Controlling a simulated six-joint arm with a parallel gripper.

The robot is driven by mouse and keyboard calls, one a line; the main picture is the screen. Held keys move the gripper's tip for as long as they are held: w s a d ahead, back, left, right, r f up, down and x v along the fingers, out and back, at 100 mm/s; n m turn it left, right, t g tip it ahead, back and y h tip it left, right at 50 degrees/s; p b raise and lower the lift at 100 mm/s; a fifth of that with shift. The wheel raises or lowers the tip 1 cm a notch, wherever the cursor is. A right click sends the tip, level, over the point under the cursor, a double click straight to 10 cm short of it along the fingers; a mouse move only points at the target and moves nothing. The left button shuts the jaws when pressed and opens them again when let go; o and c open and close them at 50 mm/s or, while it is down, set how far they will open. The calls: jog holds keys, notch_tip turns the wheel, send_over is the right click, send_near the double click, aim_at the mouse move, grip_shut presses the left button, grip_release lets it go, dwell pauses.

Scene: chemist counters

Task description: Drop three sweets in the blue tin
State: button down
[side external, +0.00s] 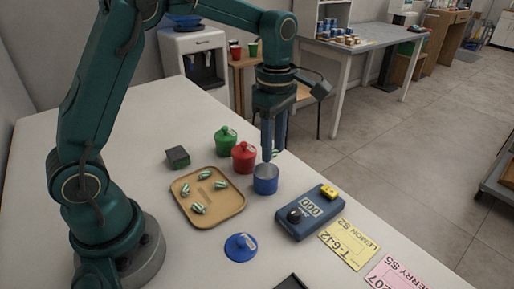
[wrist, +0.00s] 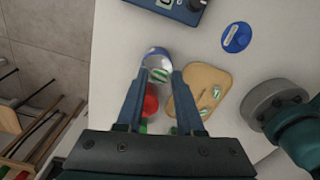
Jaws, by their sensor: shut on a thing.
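The blue tin (side external: 265,184) stands open on the counter, right of the tray. In the wrist view it (wrist: 155,54) shows just beyond my fingertips. My gripper (side external: 272,153) points down over the tin's far side. It is shut on a green-and-white striped sweet (wrist: 160,74), which shows between the fingertips in the wrist view (wrist: 161,76). The sweet is above the tin's rim, apart from it as far as I can tell. Several striped sweets (side external: 198,208) lie on the tan tray (side external: 228,209). The tin's bottom is hidden, so I cannot tell what is inside.
A lidded red tin (side external: 243,160) and green tin (side external: 225,141) stand close behind the blue tin. A blue lid (side external: 240,247) lies in front. A blue scale (side external: 310,213) with a yellow block is at right, beside paper labels (side external: 348,245). A dark block (side external: 177,157) sits behind the tray.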

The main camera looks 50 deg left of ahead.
jog(key=shift+f, duration=2.45)
jog(key=shift+c, duration=2.3)
grip_release()
